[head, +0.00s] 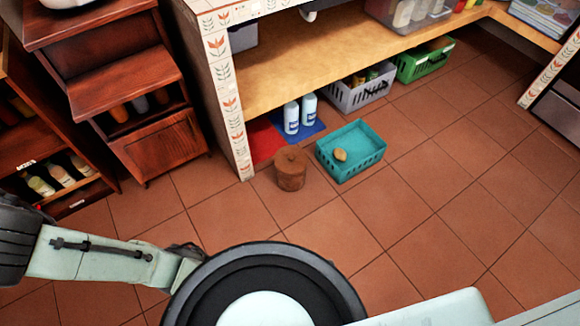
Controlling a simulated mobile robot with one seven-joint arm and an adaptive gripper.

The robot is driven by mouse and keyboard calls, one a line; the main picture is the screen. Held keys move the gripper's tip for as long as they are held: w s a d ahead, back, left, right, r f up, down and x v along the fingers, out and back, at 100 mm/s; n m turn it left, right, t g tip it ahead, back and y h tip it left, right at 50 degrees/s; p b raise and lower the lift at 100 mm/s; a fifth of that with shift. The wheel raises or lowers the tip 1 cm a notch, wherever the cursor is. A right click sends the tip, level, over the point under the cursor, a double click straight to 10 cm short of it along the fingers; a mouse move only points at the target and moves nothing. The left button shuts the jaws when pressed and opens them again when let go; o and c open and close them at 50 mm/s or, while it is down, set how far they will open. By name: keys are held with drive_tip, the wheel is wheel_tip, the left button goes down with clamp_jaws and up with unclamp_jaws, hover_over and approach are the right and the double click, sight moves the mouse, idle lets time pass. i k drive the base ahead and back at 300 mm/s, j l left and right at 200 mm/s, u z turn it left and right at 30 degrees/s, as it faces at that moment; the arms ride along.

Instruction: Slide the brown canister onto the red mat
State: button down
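The brown canister (291,174) stands upright on the tiled floor, with a knobbed lid on top. The red mat (264,142) lies on the floor just behind it and to its left, under the counter's edge. The tiled counter leg hides part of the mat's left side. The canister's body appears to stand on bare tile in front of the mat; I cannot tell whether its back edge touches the mat. My arm reaches in from the lower left and passes behind my round black body part. My gripper does not show.
A teal basket (351,166) holding a tan object (340,155) stands close right of the canister. Two white bottles (291,118) stand on a blue mat (312,130) beside the red mat. A wooden cabinet (160,145) stands left. Open floor lies in front.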

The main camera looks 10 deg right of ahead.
sight(289, 184)
drive_tip(key=i+l+z, duration=0.1)
drive_tip(key=i+z, duration=0.15)
drive_tip(key=i, duration=0.3)
drive_tip(key=i+z, duration=0.3)
drive_tip(key=i, duration=0.25)
